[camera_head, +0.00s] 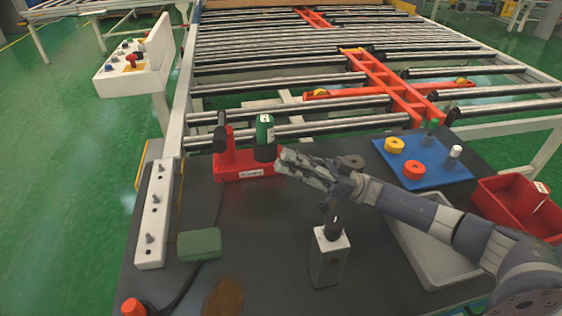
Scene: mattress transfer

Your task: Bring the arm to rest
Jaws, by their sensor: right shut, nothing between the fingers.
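My right arm comes in from the right, low over the dark work table (250,270). It reaches left across the table. My right gripper (283,160) is shut and empty. Its fingertips point left, just to the right of a red device (240,162) that has a green cylinder (264,131) at its right end. I cannot tell whether the fingers touch the device. My left gripper does not show.
A white box with a dark knob (329,255) stands below my forearm. A grey tray (415,270) lies partly under the arm. A blue mat (440,172) bears yellow and red rings. A red bin (510,205) is at right. A roller conveyor (300,75) lies behind.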

